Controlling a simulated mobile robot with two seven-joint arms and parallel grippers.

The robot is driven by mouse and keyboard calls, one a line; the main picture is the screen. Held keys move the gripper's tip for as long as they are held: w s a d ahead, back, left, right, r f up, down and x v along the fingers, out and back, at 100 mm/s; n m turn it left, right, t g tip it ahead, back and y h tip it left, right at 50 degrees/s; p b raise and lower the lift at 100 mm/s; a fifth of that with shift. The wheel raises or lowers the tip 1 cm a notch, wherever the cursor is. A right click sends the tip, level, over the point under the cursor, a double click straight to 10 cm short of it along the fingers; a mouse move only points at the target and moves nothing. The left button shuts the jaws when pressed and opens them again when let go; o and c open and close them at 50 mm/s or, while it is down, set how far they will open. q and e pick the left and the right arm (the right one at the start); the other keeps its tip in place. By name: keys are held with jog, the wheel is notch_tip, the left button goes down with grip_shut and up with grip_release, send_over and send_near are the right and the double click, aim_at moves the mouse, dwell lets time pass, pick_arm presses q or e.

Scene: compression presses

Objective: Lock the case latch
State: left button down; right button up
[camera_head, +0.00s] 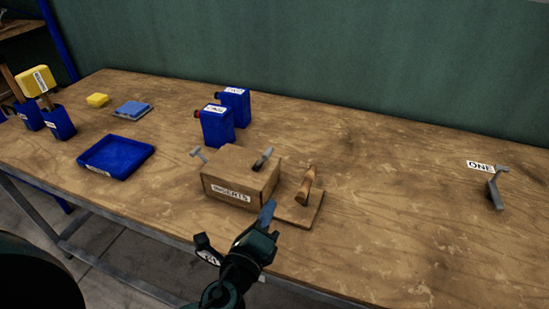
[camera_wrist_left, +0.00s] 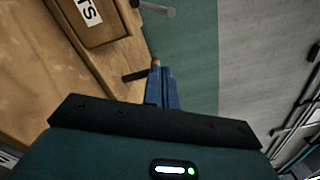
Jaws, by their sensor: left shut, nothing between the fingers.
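The brown wooden case (camera_head: 228,190) with an "INSERTS" label stands near the front edge of the table. A dark lever with a pale end (camera_head: 263,158) is on its top, and a grey T-shaped handle (camera_head: 198,154) is at its left. I cannot tell which part is the latch. My left gripper (camera_head: 268,212) is shut and empty at the case's front right corner, its blue fingers pointing up. In the left wrist view the shut fingers (camera_wrist_left: 162,80) are beside a dark bar (camera_wrist_left: 135,76), and part of the case (camera_wrist_left: 100,28) shows. Contact is unclear. My right gripper is not in view.
A wooden handle (camera_head: 306,185) stands on a board right of the case. Two blue canisters (camera_head: 216,128) are behind it. A blue tray (camera_head: 115,157) lies left. A grey lever by a "ONE" label (camera_head: 495,187) is far right. The table between is clear.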

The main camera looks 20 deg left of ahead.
aim_at(263, 159)
pick_arm(q)
jog(key=w+a+p, duration=0.1)
jog(key=w, duration=0.2)
jog(key=w+a+r+p, duration=0.1)
jog(key=w, duration=0.3)
jog(key=w+a+r+p, duration=0.1)
jog(key=w+p, duration=0.1)
jog(key=w, duration=0.1)
jog(key=shift+w+r, duration=0.1)
jog(key=shift+w, duration=0.25)
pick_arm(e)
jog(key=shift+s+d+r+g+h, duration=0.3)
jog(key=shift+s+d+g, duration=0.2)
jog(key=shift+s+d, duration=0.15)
pick_arm(q)
jog(key=shift+w, duration=0.1)
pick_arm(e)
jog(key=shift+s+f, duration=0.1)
